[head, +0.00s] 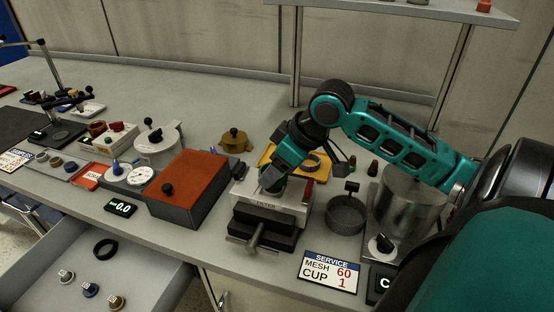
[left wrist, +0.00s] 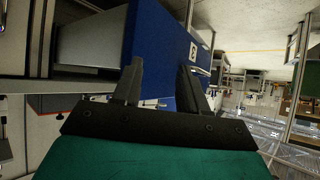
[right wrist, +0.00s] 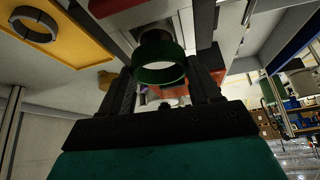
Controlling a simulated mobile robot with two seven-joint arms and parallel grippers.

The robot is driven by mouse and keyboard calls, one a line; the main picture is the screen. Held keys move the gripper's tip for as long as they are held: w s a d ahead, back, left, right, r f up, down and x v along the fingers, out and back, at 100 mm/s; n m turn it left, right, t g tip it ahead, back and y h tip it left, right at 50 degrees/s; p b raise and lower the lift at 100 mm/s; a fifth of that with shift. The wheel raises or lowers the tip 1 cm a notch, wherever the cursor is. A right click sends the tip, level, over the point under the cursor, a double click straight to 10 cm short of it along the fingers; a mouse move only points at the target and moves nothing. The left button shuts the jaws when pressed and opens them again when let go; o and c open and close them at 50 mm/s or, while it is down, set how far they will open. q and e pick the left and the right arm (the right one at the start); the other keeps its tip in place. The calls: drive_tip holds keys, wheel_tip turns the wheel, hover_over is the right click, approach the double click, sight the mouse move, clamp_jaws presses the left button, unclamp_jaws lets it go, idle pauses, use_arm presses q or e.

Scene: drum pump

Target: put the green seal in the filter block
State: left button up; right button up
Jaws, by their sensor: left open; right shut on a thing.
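The filter block (head: 285,208) is a pale block on a dark vise-like base near the counter's front edge in the head view. My right gripper (head: 270,182) is low over the block's top. In the right wrist view, it is shut on the green seal (right wrist: 160,76), a green ring between its fingers. Beyond the ring, a dark round part (right wrist: 156,36) shows at the pale block. I cannot tell whether the seal touches the block. My left gripper (left wrist: 160,88) is open and empty in the left wrist view, away from the counter, and is not in the head view.
An orange-topped box (head: 188,180) stands left of the block. A yellow tray (head: 268,161) with a grey ring lies behind it. A mesh cup (head: 345,215) and steel pot (head: 405,205) stand to the right. An open drawer (head: 140,285) is at front left.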

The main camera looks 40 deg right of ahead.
drive_tip(key=shift+f, duration=1.35)
idle(1.4)
idle(0.3)
drive_tip(key=o, duration=1.2)
drive_tip(key=shift+o, duration=0.2)
drive_tip(key=shift+r, duration=4)
